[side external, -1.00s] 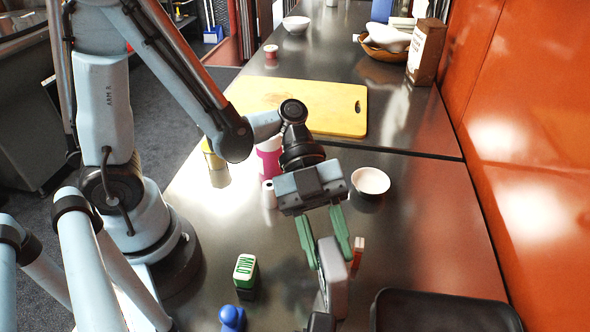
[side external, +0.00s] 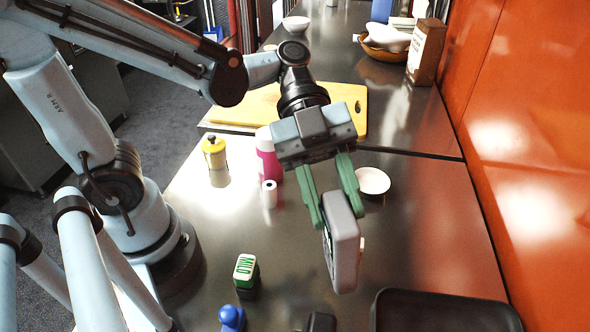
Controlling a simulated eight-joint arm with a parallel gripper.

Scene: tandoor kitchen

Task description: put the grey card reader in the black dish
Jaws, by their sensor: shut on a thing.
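The grey card reader (side external: 345,252) hangs upright between the green fingers of my gripper (side external: 334,212), near the middle of the side external view. My gripper is shut on its upper part and holds it clear of the metal counter. The black dish (side external: 440,312) lies at the bottom right, partly cut off by the frame edge. The card reader is to the left of the dish and higher in the picture, not over it.
A dark object (side external: 321,322) stands at the bottom edge, left of the dish. A green-and-white block (side external: 245,270) and a blue object (side external: 232,317) stand further left. A white bowl (side external: 373,181), a pink bottle (side external: 267,160) and a yellow-topped jar (side external: 214,152) stand behind. A small reddish block is mostly hidden behind the card reader.

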